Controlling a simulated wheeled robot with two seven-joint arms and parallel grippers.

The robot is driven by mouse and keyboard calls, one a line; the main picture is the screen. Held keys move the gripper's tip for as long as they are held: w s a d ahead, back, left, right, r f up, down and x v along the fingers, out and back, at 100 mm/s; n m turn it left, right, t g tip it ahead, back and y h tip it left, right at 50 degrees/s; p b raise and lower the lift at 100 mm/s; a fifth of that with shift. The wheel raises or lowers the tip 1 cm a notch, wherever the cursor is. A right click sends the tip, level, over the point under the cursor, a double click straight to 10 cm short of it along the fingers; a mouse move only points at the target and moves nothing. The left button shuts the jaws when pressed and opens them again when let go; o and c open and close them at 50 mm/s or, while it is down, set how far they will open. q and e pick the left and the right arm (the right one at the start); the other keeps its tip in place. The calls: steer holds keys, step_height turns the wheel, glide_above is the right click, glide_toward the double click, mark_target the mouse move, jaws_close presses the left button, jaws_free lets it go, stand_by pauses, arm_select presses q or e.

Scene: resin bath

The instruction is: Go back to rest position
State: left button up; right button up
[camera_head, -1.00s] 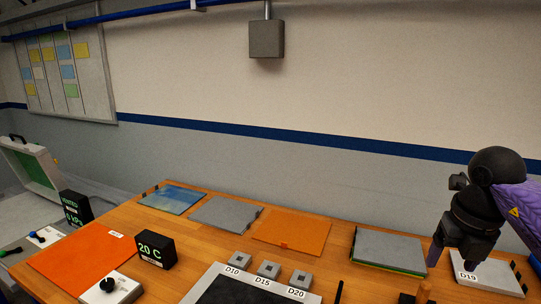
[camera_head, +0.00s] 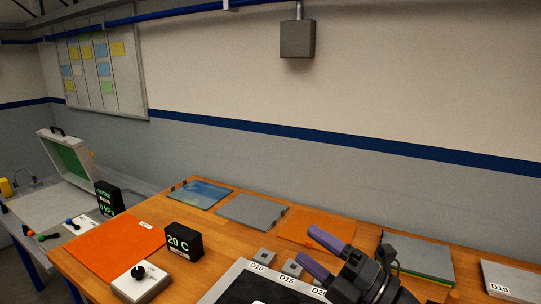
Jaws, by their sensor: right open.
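My right gripper (camera_head: 322,253) is in the lower right of the head view, with its two purple fingers apart and nothing between them. It is above the table, in front of the orange sheet (camera_head: 300,225) and over the right end of the black tray's labelled rim, partly covering the D20 label. The wooden table (camera_head: 205,243) runs across the lower part of the view. My left gripper does not show.
A blue sheet (camera_head: 201,194), a grey sheet (camera_head: 250,212), a grey stack (camera_head: 418,254) and the D19 plate (camera_head: 512,281) line the back. A 20 C display (camera_head: 183,241), an orange mat (camera_head: 115,242) and a knob box (camera_head: 140,281) are at left. An open-lidded case (camera_head: 67,158) stands far left.

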steer(key=s+d+f+m+t+h, duration=0.15)
steer(key=d+f+m+h, duration=0.35)
steer(key=f+m+h, duration=0.5)
steer(key=s+d+f+m+t+h, duration=0.1)
steer(key=s+d+f+m+h, duration=0.45)
steer(key=m, duration=0.85)
steer(key=s+a+f+m+g+h, duration=0.1)
steer(key=s+f+m+g, duration=0.1)
steer(key=s+f+g, duration=0.5)
steer(key=s+a+f+m+g, duration=0.1)
steer(key=s+f+g, duration=0.2)
steer(key=s+g, duration=0.35)
steer(key=s+f+b, duration=0.2)
steer(key=f+b, duration=0.1)
steer(key=f, duration=0.8)
steer(key=s+f+b, duration=0.2)
steer(key=f, duration=0.9)
steer(key=s+d+f+g+b, duration=0.1)
steer(key=s+f+b, duration=0.4)
steer(key=s+f, duration=0.8)
step_height(320, 180, down, 4)
steer(key=shift+s+d+r+n+g, duration=0.1)
steer(key=shift+s+d+n+g, duration=0.2)
steer(key=shift+d, duration=0.6)
steer(key=shift+h, duration=0.25)
